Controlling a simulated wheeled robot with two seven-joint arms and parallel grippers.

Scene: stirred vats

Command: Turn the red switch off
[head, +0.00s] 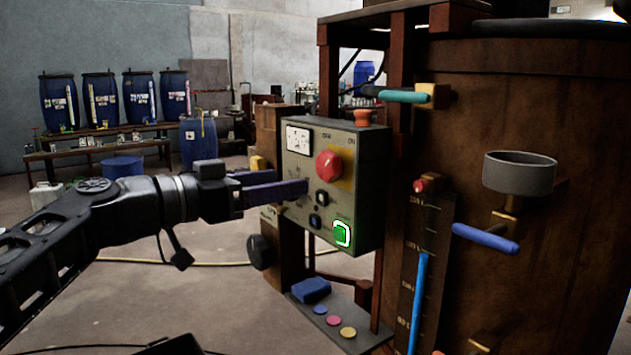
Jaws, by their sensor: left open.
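The red switch (328,164) is a round red knob on a yellow plate, on the front of a grey-green control box (367,200). Small lettering stands above it, with what looks like ON at the right. I cannot tell which way the knob points. My left gripper (290,183) comes in from the left with its two dark blue fingers apart and nothing between them. Its fingertips are at the box's front, left of and a little below the red switch, and look apart from the knob. My right gripper is not in view.
A large brown vat (560,120) stands at right with a teal-handled valve (400,95). Blue barrels (100,100) stand far back.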

